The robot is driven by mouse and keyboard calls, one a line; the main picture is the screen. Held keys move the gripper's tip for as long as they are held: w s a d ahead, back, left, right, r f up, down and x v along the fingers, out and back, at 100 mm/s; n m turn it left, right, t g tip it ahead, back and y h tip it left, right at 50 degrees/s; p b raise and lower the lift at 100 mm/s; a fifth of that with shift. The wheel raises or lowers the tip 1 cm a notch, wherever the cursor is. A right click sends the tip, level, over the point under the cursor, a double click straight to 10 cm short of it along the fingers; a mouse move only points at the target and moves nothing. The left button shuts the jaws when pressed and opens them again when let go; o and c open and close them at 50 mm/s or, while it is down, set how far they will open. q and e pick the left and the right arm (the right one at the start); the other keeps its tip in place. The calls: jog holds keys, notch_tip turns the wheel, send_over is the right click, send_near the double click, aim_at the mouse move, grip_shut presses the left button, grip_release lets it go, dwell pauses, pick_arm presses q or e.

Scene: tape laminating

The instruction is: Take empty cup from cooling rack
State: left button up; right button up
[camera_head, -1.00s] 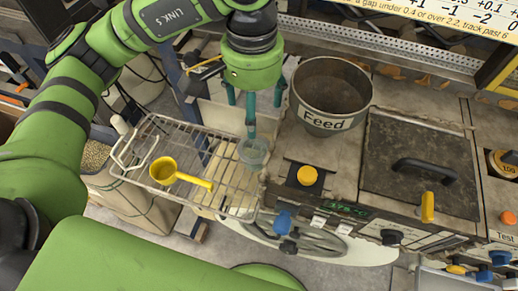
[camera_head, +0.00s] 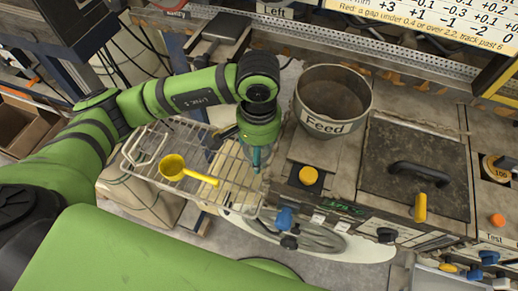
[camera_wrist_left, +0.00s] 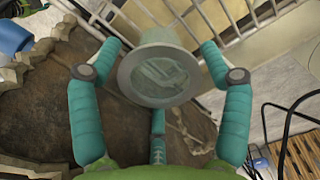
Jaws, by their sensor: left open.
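The empty cup (camera_wrist_left: 158,78), pale and translucent, shows in the left wrist view with its round mouth towards the camera. It stands at the rack wires, between the spread teal fingers of my left gripper (camera_wrist_left: 160,60). The fingers are open around the cup; I cannot tell if any touches it. In the head view my left gripper (camera_head: 256,160) points down over the right end of the wire cooling rack (camera_head: 190,201) and hides the cup. My right gripper is not in view.
A yellow scoop (camera_head: 174,167) lies on the rack's left part. The Feed pot (camera_head: 333,100) stands close to the right of my left gripper.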

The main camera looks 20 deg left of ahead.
pick_arm(q)
jog(key=shift+f, duration=1.25)
jog(key=c, duration=1.2)
jog(key=shift+c, duration=0.3)
